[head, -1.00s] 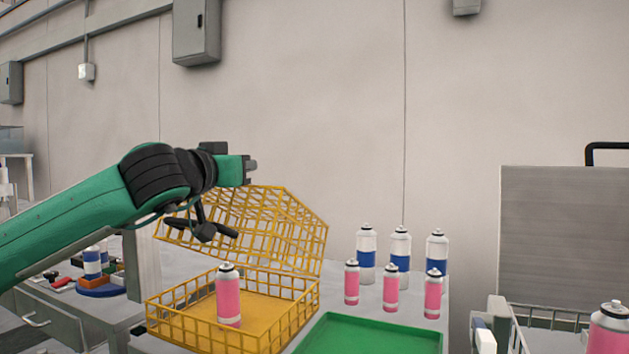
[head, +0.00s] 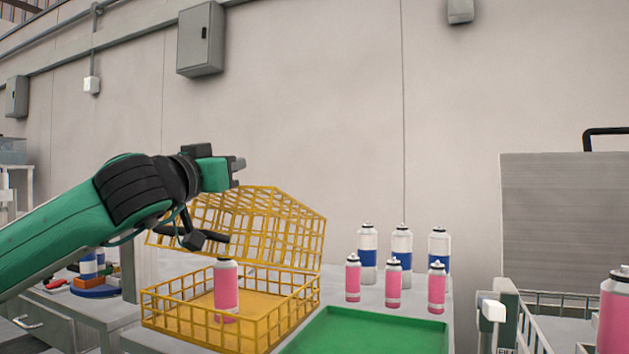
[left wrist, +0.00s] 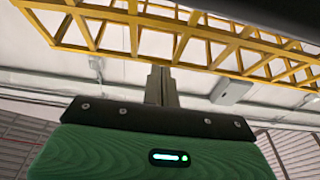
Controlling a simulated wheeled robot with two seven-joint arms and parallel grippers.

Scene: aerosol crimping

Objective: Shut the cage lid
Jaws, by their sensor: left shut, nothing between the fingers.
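The yellow wire cage (head: 230,329) stands open on the table. Its lid (head: 275,230) is tilted up above the base, raised at the near side. A pink can (head: 226,290) stands upright inside the base. My left gripper (head: 238,168) is shut and empty, at the upper left of the lid in the head view. In the left wrist view the shut fingers (left wrist: 160,84) point toward the lid's yellow bars (left wrist: 190,40). I cannot tell whether they touch. My right gripper is not in view.
A green tray (head: 370,335) lies right of the cage. Pink cans (head: 393,283) and blue-and-white cans (head: 401,247) stand behind it. A wire-sided cart (head: 565,302) holding a pink can (head: 613,315) is at far right. A side table (head: 60,320) with small parts is at left.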

